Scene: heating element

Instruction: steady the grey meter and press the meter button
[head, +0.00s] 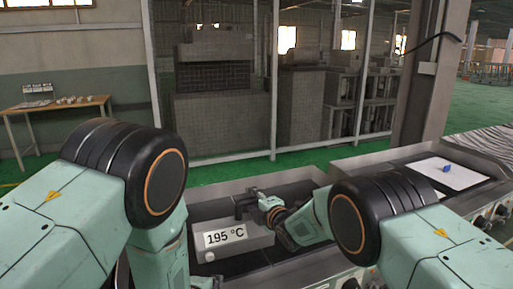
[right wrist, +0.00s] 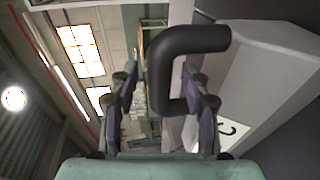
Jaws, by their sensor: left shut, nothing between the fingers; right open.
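The grey meter (head: 258,240) stands on the dark worktop and its display reads 195 °C. A pale round button (head: 209,256) shows low on its front face. A black handle (head: 241,205) rises from its top. My right gripper (head: 257,196) is open at the handle. In the right wrist view the bent black handle (right wrist: 166,80) reaches between the spread fingers of my right gripper (right wrist: 160,78), and the grey meter body (right wrist: 250,75) is at the right. My left gripper (head: 205,282) is shut and empty, low in front of the meter and partly cut off by the frame edge.
A white sheet with a blue object (head: 446,168) lies on the counter at the right. A wooden table (head: 60,108) with small items stands far left. A mesh fence closes off machinery behind. The worktop has raised metal edges, with knobs along its front right.

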